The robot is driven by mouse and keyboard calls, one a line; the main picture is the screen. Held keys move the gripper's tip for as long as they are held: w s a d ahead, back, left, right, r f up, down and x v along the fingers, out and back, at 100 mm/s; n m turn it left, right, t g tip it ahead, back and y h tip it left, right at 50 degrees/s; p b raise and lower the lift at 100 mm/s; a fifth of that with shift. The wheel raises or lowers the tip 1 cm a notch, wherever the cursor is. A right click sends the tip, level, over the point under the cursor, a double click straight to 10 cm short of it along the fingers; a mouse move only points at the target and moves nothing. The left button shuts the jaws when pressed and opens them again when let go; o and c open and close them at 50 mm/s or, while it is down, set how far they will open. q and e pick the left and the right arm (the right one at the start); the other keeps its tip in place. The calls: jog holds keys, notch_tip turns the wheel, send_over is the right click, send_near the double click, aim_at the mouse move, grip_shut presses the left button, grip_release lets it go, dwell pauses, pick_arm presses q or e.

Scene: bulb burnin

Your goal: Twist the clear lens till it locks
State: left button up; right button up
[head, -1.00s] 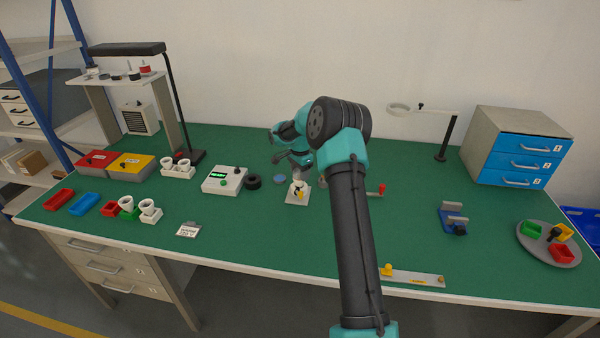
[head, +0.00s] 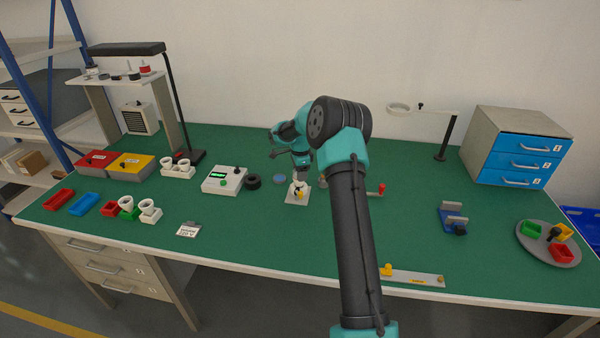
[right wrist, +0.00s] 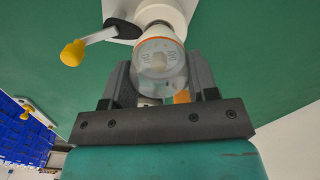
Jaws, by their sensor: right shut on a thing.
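The clear lens (right wrist: 158,62) is a see-through cap with an orange ring at its top edge in the right wrist view. It sits against a white round body on a white plate (head: 292,199). A lever with a yellow knob (right wrist: 73,53) is beside that body; the knob also shows in the head view (head: 299,195). My right gripper (right wrist: 159,70) is shut on the lens, one finger on each side. In the head view the right gripper (head: 300,178) is above the plate, and the lens is too small to make out. My left gripper is not in view.
A white box with a green display (head: 223,180), a black ring (head: 253,182) and a blue-grey disc (head: 279,179) are left of the plate. A red-knobbed part (head: 380,189) is to its right. Green mat in front of the plate is clear.

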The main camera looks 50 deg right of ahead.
jog(key=o, duration=1)
jog(key=shift+c, duration=0.2)
notch_tip(320, 180, up, 17)
jog(key=shift+r, duration=0.15)
